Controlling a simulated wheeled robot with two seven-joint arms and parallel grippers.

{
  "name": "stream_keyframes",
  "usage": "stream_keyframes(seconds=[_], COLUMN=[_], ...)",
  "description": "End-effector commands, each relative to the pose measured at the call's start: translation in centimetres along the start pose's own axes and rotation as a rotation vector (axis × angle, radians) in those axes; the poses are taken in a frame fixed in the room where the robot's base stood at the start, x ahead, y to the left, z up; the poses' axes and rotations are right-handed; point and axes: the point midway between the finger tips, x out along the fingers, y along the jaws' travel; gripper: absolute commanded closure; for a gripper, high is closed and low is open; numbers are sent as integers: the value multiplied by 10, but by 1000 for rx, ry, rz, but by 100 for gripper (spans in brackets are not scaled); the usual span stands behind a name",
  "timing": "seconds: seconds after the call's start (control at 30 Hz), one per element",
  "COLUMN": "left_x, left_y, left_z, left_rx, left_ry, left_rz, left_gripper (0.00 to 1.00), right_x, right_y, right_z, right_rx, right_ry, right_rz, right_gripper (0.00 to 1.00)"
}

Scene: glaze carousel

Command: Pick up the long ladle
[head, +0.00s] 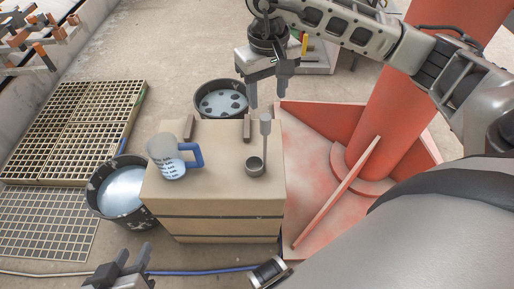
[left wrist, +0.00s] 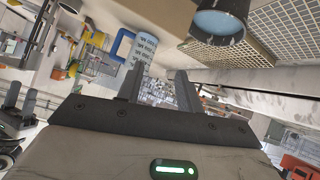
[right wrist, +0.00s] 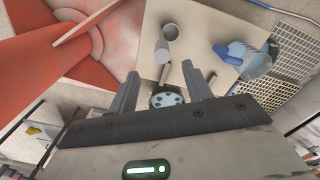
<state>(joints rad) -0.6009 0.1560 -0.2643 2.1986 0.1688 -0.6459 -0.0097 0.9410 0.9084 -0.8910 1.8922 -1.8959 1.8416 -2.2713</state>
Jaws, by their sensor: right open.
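The long ladle (head: 265,142) stands on the beige box's top, its round grey cup (head: 255,168) at the bottom and its handle upright. In the right wrist view the ladle's cup (right wrist: 171,32) shows ahead of the fingers. My right gripper (head: 267,99) is open and empty, above and behind the handle's top; its parted fingers also show in the right wrist view (right wrist: 161,77). My left gripper (head: 135,256) is low at the front left, away from the ladle. Its fingers stand apart and empty in the left wrist view (left wrist: 159,72).
A printed jug with a blue handle (head: 190,156) stands left of the ladle on the box (head: 215,205). Two brown pegs rise along its back edge. Buckets stand at left (head: 118,205) and behind (head: 220,84). A red bin and column (head: 400,100) are at right.

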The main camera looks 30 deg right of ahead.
Motion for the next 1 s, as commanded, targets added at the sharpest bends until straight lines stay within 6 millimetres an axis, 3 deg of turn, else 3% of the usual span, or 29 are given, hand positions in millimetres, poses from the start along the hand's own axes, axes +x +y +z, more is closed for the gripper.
stream_keyframes(seconds=[0.03, 0.2, 0.47, 0.73, 1.0], left_x=[3, 9, 12, 19, 23], left_y=[0, 0, 0, 0, 0], left_z=[3, 9, 13, 25, 19], left_rx=[0, -1, -3, -7, -3], left_ry=[-4, -20, -30, -58, -49], left_rz=[3, 10, 13, 22, 25], left_gripper=[64, 64, 64, 64, 64], right_x=[15, 45, 64, 103, 110], right_y=[0, -2, -2, -4, -3], right_z=[1, 1, 1, 1, 0], right_rx=[0, 0, 0, 0, 1], right_ry=[-7, -5, -3, -2, 1], right_rz=[0, -3, -4, -5, -4], right_gripper=[50, 50, 50, 50, 50])
